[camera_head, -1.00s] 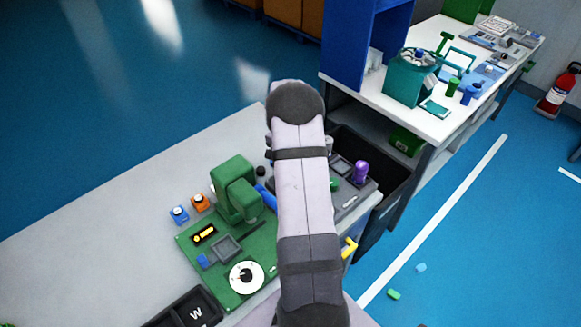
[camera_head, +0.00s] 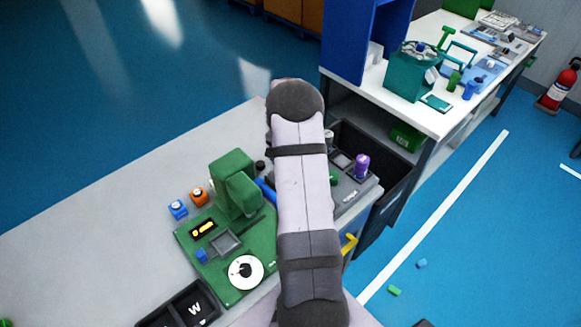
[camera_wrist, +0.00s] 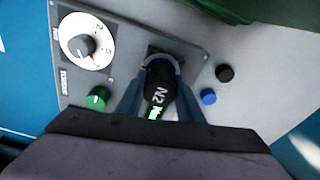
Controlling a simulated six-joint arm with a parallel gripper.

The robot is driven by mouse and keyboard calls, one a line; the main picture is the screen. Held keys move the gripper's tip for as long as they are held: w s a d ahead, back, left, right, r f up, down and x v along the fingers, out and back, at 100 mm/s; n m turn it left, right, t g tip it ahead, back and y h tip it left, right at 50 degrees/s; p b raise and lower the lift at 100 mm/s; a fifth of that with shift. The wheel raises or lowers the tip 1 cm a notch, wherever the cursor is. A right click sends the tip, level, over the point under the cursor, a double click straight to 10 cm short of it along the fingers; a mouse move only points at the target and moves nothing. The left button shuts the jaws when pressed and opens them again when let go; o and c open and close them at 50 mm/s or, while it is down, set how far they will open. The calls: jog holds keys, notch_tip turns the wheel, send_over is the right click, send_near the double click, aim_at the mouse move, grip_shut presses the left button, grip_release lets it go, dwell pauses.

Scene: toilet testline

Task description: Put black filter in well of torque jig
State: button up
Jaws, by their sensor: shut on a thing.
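In the wrist view, my gripper (camera_wrist: 161,82) is shut on the black filter (camera_wrist: 160,95), a dark cylinder with "N2" and a bright green label. In the head view, my arm hides the gripper, the filter and part of the grey plate (camera_head: 352,188).
A black cap (camera_wrist: 225,72) and a blue cap (camera_wrist: 208,97) lie right of the plate. In the head view, a green press (camera_head: 234,185) on a green board (camera_head: 262,238) is left of my arm. A purple cylinder (camera_head: 362,165) is on its right.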

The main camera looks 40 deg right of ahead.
jog(key=shift+f, duration=0.2)
jog(key=o, duration=1.1)
jog(key=shift+o, duration=0.2)
jog(key=shift+r, duration=0.1)
jog(key=shift+s+a+r+b, duration=0.2)
jog(key=shift+r+b, duration=0.5)
jog(key=shift+r, duration=1.1)
jog(key=shift+w+a+r+b, duration=0.2)
jog(key=shift+r+b, duration=0.5)
jog(key=shift+r, duration=1.05)
